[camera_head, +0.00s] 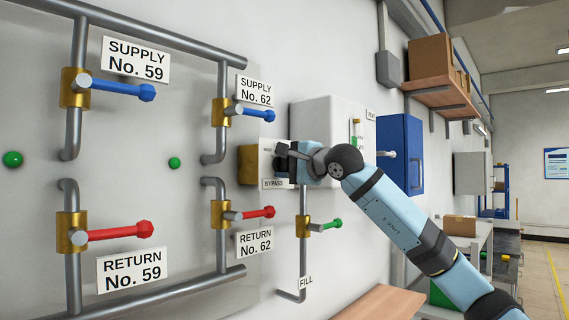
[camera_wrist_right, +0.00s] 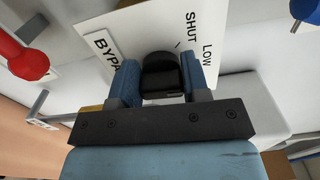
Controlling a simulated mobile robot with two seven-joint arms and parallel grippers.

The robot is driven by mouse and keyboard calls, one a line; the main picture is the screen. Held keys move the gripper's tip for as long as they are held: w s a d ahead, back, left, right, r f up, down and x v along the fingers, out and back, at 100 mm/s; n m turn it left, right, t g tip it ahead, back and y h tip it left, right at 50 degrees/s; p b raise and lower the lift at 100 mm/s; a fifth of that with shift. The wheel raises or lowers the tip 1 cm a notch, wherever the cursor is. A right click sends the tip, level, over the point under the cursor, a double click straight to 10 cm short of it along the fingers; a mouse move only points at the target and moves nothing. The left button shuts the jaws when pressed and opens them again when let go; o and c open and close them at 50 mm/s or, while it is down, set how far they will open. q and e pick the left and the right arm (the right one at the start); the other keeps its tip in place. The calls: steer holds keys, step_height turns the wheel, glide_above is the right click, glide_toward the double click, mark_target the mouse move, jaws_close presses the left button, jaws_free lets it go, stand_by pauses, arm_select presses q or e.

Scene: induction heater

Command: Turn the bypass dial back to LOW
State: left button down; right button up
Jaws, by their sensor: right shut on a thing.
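The black bypass dial (camera_wrist_right: 160,68) shows in the right wrist view on a white plate (camera_wrist_right: 145,25) marked SHUT and LOW. My right gripper (camera_wrist_right: 160,75) is shut on the dial, with one blue finger on each side of it. In the head view my right gripper (camera_head: 284,160) reaches the plate (camera_head: 266,158) from the right and hides most of the dial. The BYPASS label (camera_head: 274,184) sits just below the plate. I cannot tell which mark the dial points to. My left gripper is not in view.
Left of the dial, pipes carry blue supply handles (camera_head: 120,88) and red return handles (camera_head: 120,231). A green fill handle (camera_head: 327,225) sits below my right gripper. A white box (camera_head: 320,115) and a blue cabinet (camera_head: 405,155) are on the wall to the right.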

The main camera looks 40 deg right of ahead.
steer(key=shift+n, duration=0.3)
stand_by(0.4)
steer(key=o, duration=0.9)
steer(key=shift+s+f, duration=0.1)
steer(key=shift+s, duration=0.25)
steer(key=shift+s+d+b, duration=0.2)
steer(key=shift+s+b, duration=0.65)
steer(key=shift+s, duration=1.35)
steer(key=shift+s+d+b, duration=0.15)
steer(key=shift+s+b, duration=0.7)
steer(key=shift+s, duration=1.3)
steer(key=shift+s+d+b, duration=0.2)
steer(key=shift+s+b, duration=0.65)
steer(key=shift+s, duration=1.35)
